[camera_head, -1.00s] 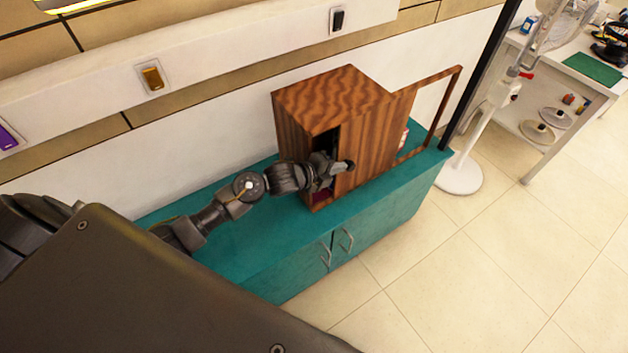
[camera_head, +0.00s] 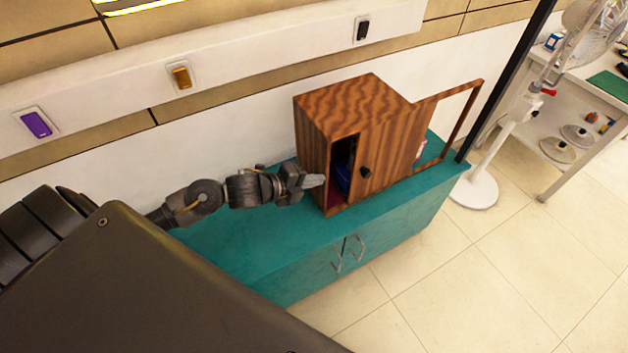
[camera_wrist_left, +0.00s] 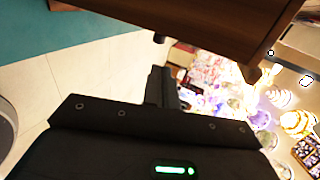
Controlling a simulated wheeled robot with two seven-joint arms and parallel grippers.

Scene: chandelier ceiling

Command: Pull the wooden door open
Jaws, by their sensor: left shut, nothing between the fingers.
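A brown wooden cabinet (camera_head: 315,133) stands on the teal counter in the head view. Its wooden door (camera_head: 392,150) has a dark round knob (camera_head: 366,172) and covers most of the front. A tall gap shows at the left of the front, with a blue thing (camera_head: 344,177) inside. My left gripper (camera_head: 314,181) is shut and empty, left of the knob and apart from it, by the cabinet's lower left edge. In the left wrist view its fingers (camera_wrist_left: 161,88) are together below a wooden edge (camera_wrist_left: 200,25). My right gripper is out of view.
A thin open wooden frame (camera_head: 470,110) extends right of the door. A dark post (camera_head: 500,85) and a white fan (camera_head: 475,190) stand at the right. The tiled floor (camera_head: 470,270) in front is clear.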

